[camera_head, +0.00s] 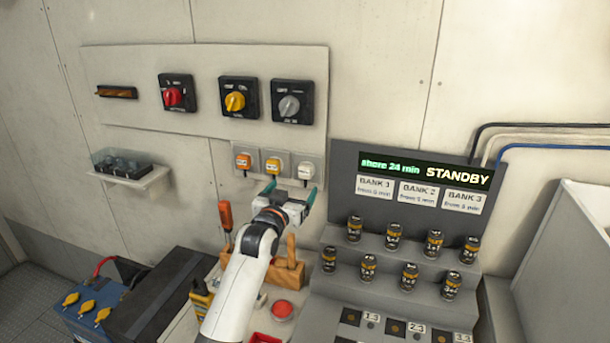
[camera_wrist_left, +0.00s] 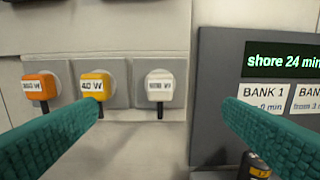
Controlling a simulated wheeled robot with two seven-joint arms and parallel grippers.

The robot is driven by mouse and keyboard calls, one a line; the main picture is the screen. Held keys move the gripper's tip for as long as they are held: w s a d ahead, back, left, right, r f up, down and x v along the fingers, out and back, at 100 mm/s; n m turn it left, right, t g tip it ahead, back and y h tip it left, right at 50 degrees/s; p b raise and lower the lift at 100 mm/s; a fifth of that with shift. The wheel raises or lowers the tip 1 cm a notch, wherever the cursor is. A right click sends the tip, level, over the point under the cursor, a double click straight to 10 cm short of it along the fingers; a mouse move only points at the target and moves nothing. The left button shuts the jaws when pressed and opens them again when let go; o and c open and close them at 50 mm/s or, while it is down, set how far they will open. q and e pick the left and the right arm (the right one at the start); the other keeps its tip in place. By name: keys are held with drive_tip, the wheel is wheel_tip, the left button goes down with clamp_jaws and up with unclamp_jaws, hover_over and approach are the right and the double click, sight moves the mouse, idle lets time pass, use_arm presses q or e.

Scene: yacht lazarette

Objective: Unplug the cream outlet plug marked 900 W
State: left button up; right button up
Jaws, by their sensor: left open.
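The cream plug (camera_head: 305,170) sits in the rightmost of three wall outlets; it also shows in the left wrist view (camera_wrist_left: 160,86), with a short dark cord below. Its label is too blurred to read surely. A yellow plug (camera_wrist_left: 95,84) marked 40 W and an orange plug (camera_wrist_left: 41,88) sit in the outlets to its left. My left gripper (camera_head: 289,190) is open and empty, just in front of and below the outlets. In the left wrist view its teal fingers (camera_wrist_left: 163,112) stand wide apart, with the cream plug seen between them. My right gripper is not in view.
A grey console (camera_head: 345,165) with a STANDBY display and several small dark cylinders stands close on the right. Rotary switches (camera_head: 235,100) are on the panel above.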

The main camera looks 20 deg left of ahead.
sight(304, 174)
use_arm(q)
drive_tip(key=w+b, duration=0.2)
drive_tip(key=w, duration=0.1)
drive_tip(key=w+b, duration=0.2)
drive_tip(key=w, duration=0.2)
drive_tip(key=shift+w+d+f+b, duration=0.15)
drive_tip(key=shift+b, duration=0.25)
drive_tip(key=shift+w+b, duration=0.3)
drive_tip(key=shift+w, duration=0.45)
drive_tip(key=shift+p, duration=0.45)
clamp_jaws()
drive_tip(key=shift+s+p, duration=0.3)
drive_tip(key=shift+p, duration=0.1)
drive_tip(key=shift+s+r+p, duration=0.25)
drive_tip(key=shift+s+p, duration=0.05)
drive_tip(key=shift+s, duration=0.15)
drive_tip(key=shift+s+p, duration=1.85)
drive_tip(key=shift+s, duration=0.45)
drive_tip(key=shift+f, duration=0.1)
